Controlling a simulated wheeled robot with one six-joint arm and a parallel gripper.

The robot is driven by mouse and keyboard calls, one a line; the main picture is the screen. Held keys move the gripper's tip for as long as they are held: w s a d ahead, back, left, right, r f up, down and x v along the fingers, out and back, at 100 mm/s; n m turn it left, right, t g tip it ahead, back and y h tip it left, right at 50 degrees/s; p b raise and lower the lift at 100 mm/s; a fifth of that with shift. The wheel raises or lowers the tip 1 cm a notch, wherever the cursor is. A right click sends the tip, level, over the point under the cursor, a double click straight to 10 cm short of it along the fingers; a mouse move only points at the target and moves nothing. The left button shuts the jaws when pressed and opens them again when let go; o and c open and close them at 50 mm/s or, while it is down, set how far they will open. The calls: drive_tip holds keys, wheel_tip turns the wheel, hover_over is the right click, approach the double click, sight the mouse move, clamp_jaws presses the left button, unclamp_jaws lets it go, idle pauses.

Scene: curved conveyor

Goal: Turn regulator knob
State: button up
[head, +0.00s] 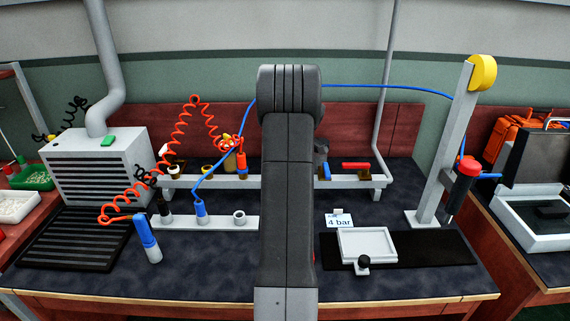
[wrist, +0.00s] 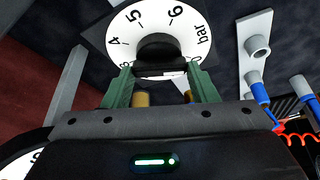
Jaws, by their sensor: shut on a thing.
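In the wrist view, a black rounded knob (wrist: 157,44) sits in front of a white dial (wrist: 128,32) marked 4, 5, 6 and "bar", with the figures tilted or upside down. My gripper (wrist: 160,76) has its two green fingers at either side of the knob's lower part, shut on it. The dial's needle cannot be made out. In the head view, my own arm covers the gripper, the knob and the dial. A white card reading "4 bar" (head: 339,221) stands on the bench just right of my arm.
A white tray (head: 367,245) lies on a black mat right of my arm. A grey post (head: 446,150) rises at the right. Blue-handled tools (head: 148,238) and coiled orange hose (head: 172,160) stand left. A ribbed grey box (head: 98,165) is far left.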

drive_tip(key=o, duration=1)
drive_tip(key=shift+r, duration=0.1)
drive_tip(key=v, duration=1.3)
drive_tip(key=shift+d+r, duration=0.15)
drive_tip(key=shift+r, duration=0.15)
drive_tip(key=shift+f, duration=0.1)
drive_tip(key=x, duration=1.3)
drive_tip(key=shift+f, duration=0.3)
